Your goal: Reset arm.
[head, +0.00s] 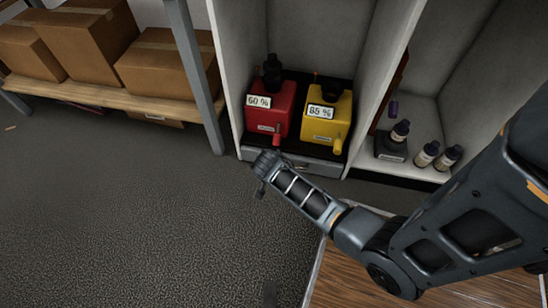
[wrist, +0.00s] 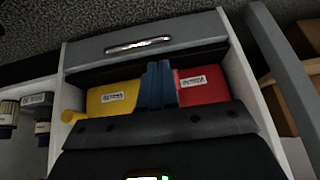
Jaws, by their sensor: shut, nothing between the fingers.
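My arm reaches from the right side of the head view toward the cabinet. My gripper (head: 264,163) is in front of the cabinet's drawer front, low and near the red container. In the wrist view my gripper's blue fingers (wrist: 158,84) are together with nothing between them. They overlap the gap between the yellow container (wrist: 109,98) and the red container (wrist: 198,87). Whether they touch anything cannot be told.
The red container (head: 270,107) is labelled 60 % and the yellow container (head: 327,118) 65 %. A grey drawer front (head: 322,169) is below them. Several dark bottles (head: 427,154) stand at right. Cardboard boxes (head: 165,65) fill a shelf at left. The carpet (head: 120,210) is clear.

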